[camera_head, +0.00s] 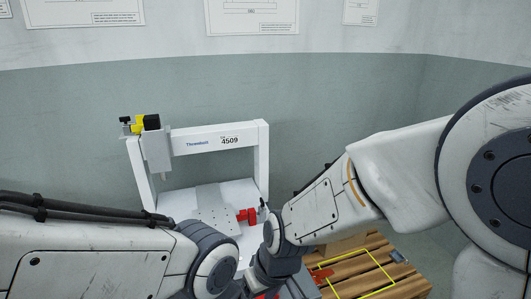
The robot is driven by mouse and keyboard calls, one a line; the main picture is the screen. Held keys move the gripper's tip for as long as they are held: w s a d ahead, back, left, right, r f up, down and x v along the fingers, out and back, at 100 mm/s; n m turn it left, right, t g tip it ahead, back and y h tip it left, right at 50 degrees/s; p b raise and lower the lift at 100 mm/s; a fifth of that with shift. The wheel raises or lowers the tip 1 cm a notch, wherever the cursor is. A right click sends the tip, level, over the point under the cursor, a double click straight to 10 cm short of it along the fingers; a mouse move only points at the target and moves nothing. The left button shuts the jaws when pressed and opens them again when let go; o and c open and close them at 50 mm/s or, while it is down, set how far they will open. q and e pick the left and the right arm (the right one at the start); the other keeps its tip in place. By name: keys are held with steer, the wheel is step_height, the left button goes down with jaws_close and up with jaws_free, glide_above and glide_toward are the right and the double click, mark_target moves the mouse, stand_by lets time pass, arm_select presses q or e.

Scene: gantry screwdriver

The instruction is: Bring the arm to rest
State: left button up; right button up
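My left arm (90,250) comes in from the left along the bottom, and its dark wrist joint (215,268) is near the bottom centre. My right arm (320,212) comes in from the right and reaches down to its dark wrist (275,262), close beside the left one. The fingers of both grippers cannot be made out; they are hidden or below the picture edge. I cannot see whether either holds anything.
A white gantry (262,165) marked 4509 stands behind the arms, with a yellow and black head (140,123) at its upper left. A red part (247,215) is on its bed. A wooden pallet (405,283) with a yellow outline lies at lower right. Posters hang behind.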

steer(key=s+d+r+n+g+h, duration=0.1)
steer(key=s+d+r, duration=0.2)
steer(key=s, duration=0.3)
steer(key=s+d+r+h, duration=0.1)
steer(key=s+d+r, duration=0.1)
steer(key=s+d, duration=0.3)
step_height(320, 180, up, 25)
steer(key=s+a+p, duration=0.1)
steer(key=p, duration=2.4)
steer(key=shift+a, duration=0.15)
steer(key=shift+s, duration=0.1)
